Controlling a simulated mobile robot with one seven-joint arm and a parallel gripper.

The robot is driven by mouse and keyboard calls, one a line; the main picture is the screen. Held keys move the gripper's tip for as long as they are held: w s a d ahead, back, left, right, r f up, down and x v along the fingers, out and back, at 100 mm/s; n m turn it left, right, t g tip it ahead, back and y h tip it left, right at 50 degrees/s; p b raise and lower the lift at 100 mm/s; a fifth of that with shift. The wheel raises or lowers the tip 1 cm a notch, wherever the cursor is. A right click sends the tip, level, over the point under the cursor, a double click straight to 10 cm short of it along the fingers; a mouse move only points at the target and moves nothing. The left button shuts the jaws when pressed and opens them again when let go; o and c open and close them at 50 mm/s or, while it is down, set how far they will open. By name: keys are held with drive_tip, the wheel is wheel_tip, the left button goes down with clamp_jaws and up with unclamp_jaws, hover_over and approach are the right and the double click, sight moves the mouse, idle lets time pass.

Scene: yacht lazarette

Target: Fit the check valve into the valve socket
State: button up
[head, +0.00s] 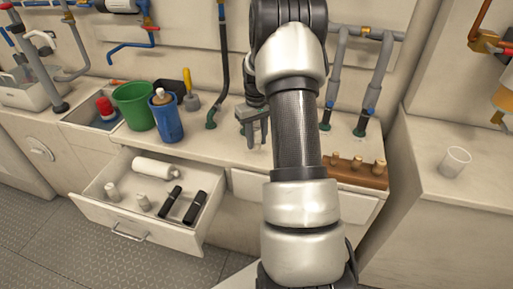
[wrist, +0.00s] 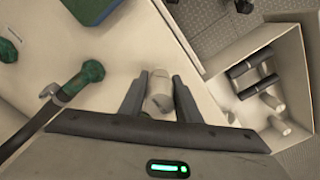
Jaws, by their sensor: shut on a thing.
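My gripper (head: 254,128) is over the counter, left of my arm in the head view. In the wrist view my gripper (wrist: 160,82) is shut on a pale, short cylinder (wrist: 160,92) with a darker end, seemingly the check valve. The cylinder lies between the two dark fingers, above the pale counter top. In the head view it is too small and too covered by the fingers to make out. I cannot pick out the valve socket for certain. A green pipe fitting (wrist: 86,73) stands on the counter left of my gripper in the wrist view.
An open drawer (head: 128,233) holds a white bottle (head: 153,168), pale cylinders and black cylinders. A green bucket (head: 134,105) and blue container (head: 166,121) stand on the counter. A wooden peg block (head: 372,181) lies right of my arm. A clear cup (head: 455,162) stands far right.

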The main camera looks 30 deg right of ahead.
sight(257, 146)
drive_tip(key=shift+f, duration=1.6)
drive_tip(key=shift+f+b, duration=0.2)
drive_tip(key=shift+b, duration=0.15)
drive_tip(key=o, duration=1.1)
drive_tip(key=shift+r, duration=0.1)
wheel_tip(257, 146, up, 12)
drive_tip(key=shift+r+p, duration=0.1)
drive_tip(key=shift+p, duration=1)
